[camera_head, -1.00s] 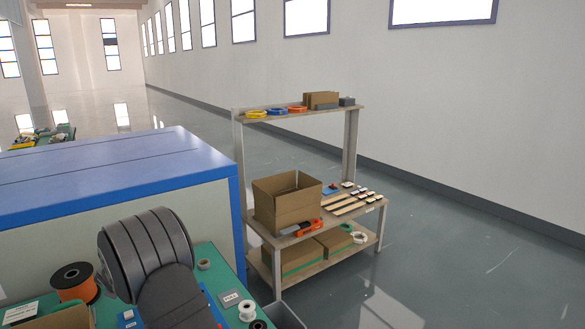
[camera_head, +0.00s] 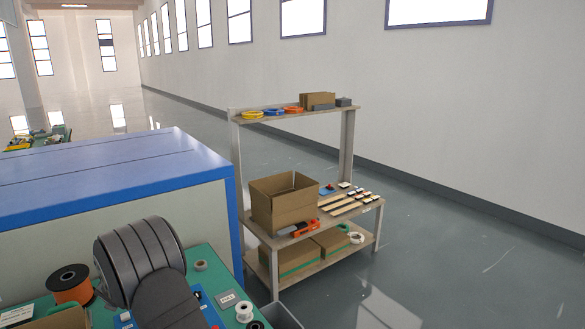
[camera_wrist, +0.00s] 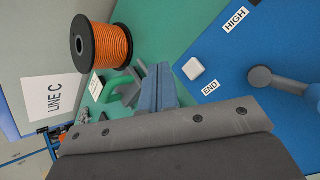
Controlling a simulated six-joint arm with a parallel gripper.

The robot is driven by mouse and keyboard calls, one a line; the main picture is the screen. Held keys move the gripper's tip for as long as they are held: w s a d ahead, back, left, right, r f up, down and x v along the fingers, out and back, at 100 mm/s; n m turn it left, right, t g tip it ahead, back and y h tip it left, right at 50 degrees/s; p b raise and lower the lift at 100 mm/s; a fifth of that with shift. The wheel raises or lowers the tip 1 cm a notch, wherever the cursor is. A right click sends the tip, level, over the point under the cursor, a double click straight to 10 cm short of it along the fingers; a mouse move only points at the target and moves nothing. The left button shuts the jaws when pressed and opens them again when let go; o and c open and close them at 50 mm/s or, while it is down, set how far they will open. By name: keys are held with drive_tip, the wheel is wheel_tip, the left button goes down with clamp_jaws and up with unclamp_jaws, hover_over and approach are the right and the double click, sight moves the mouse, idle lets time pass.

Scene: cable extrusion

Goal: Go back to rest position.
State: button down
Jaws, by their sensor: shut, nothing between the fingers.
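My gripper (camera_wrist: 157,90) shows in the wrist view as blue-grey fingers closed together beyond a grey plate with dark screws. Nothing is seen between them. It hangs over a green surface beside a blue panel (camera_wrist: 235,85). The panel carries a white square button, a grey knobbed lever (camera_wrist: 285,85) and the labels HIGH and END. In the head view, my dark grey arm segments stand at the lower left and the fingers are hidden.
A spool of orange cable (camera_wrist: 117,45) is close to the fingers; it also shows in the head view (camera_head: 70,284). A blue-topped cabinet (camera_head: 110,165) stands behind my arm. A shelf unit (camera_head: 300,235) with a cardboard box (camera_head: 285,205) is to the right, with open floor beyond.

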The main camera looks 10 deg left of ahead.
wheel_tip(320, 180, down, 2)
wheel_tip(320, 180, up, 13)
drive_tip(key=w+m+g+h, duration=0.1)
drive_tip(key=m+g+h, duration=0.55)
drive_tip(key=m, duration=2.15)
wheel_tip(320, 180, down, 8)
drive_tip(key=shift+a+f+t+h, duration=0.15)
drive_tip(key=shift+a+t+h, duration=0.15)
drive_tip(key=shift+t+h, duration=0.05)
